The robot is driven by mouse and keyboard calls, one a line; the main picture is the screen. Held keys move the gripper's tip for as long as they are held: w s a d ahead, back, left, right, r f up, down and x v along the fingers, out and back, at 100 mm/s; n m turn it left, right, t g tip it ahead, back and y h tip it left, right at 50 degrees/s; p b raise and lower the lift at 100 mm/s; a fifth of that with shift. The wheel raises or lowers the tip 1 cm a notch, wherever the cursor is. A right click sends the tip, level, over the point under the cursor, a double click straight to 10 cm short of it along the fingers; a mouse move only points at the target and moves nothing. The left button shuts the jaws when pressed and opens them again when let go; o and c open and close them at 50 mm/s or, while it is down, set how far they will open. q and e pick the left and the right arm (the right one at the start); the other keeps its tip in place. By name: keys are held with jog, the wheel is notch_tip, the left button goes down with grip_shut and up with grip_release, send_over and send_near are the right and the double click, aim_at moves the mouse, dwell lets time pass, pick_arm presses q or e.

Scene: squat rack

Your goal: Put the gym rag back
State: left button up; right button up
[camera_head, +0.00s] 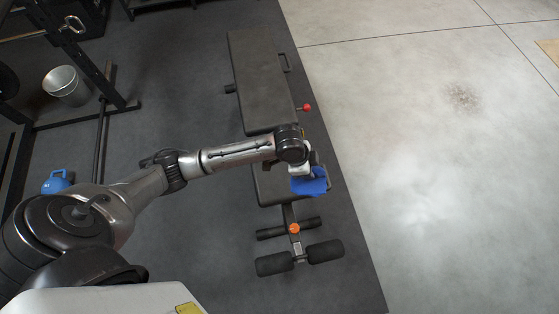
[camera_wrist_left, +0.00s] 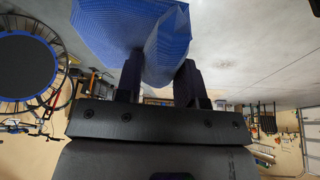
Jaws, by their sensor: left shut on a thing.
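A blue rag (camera_head: 312,182) hangs at the end of my left arm, over the seat end of the weight bench. My left gripper (camera_head: 304,172) is shut on it; the fingers are mostly hidden behind the wrist and rag in the head view. In the left wrist view the blue rag (camera_wrist_left: 130,30) is bunched between the two dark fingers of my left gripper (camera_wrist_left: 160,80) and spreads to the left. My right gripper is in neither view.
The black bench (camera_head: 262,80) stands on a dark mat, with foam rollers (camera_head: 325,251) at its near end. A metal bucket (camera_head: 65,85), a blue kettlebell (camera_head: 56,182) and a black rack (camera_head: 98,75) are at the left. Bare concrete floor (camera_head: 440,180) lies right.

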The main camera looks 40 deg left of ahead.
pick_arm(q)
notch_tip(320, 180, down, 13)
jog(key=m+b, duration=0.1)
jog(key=b, duration=0.6)
jog(key=a+f+b, duration=0.1)
jog(key=a+f, duration=0.1)
jog(key=a, duration=0.2)
jog(key=a+f+b, duration=0.2)
jog(key=a+f, duration=0.1)
jog(key=a+f+b, duration=0.1)
jog(key=a+f, duration=0.1)
jog(key=a, duration=0.2)
jog(key=shift+s+a+f+b, duration=0.1)
jog(key=shift+a+f+b, duration=0.05)
jog(key=shift+a+b, duration=0.2)
jog(key=shift+d+f+b, duration=0.1)
jog(key=shift+f+b, duration=1.15)
jog(key=shift+f, duration=0.75)
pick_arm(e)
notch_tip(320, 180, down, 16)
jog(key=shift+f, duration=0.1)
pick_arm(q)
jog(key=o, duration=0.9)
jog(key=shift+f, duration=0.1)
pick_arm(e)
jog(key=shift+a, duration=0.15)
